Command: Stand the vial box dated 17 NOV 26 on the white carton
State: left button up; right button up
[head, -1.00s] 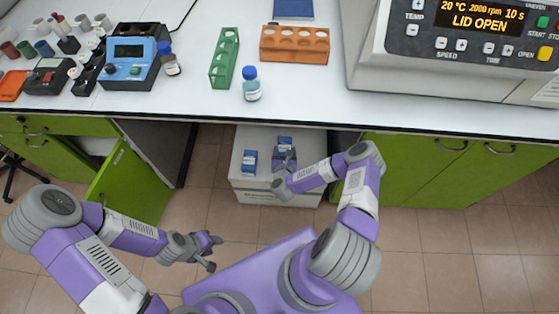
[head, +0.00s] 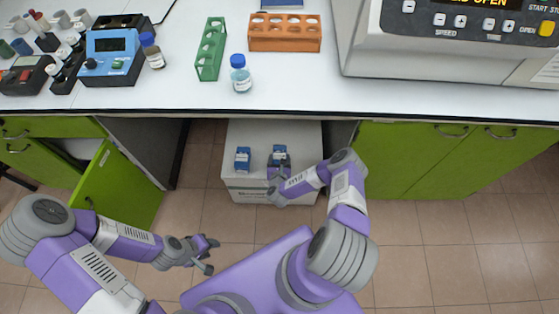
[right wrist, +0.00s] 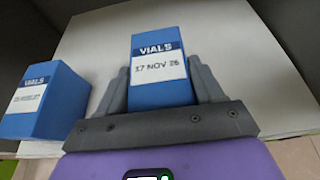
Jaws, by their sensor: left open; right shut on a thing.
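The blue vial box (right wrist: 160,75), its white label reading 17 NOV 26, is between the fingers of my right gripper (right wrist: 162,84), which is shut on it. In the head view this box (head: 280,151) is upright over the top of the white carton (head: 262,134); I cannot tell whether its base touches the carton. The carton's top also fills much of the right wrist view (right wrist: 245,60). My left gripper (head: 212,254) is open and empty, low and left of the carton.
A second blue vial box (head: 243,158) stands on the carton to the left; its date is unclear in the right wrist view (right wrist: 42,100). The bench (head: 300,97) overhangs behind. An open green cabinet door (head: 115,195) is at left. Carton top between and behind the boxes is clear.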

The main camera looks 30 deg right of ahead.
jog(key=shift+f, duration=0.1)
jog(key=o, duration=1.2)
jog(key=shift+o, duration=0.2)
jog(key=shift+s+a+r, duration=0.1)
jog(key=shift+s+r, duration=0.1)
jog(key=shift+r, duration=0.1)
jog(key=p+v, duration=0.4)
jog(key=v, duration=0.7)
jog(key=shift+s, duration=0.25)
jog(key=shift+a, duration=0.1)
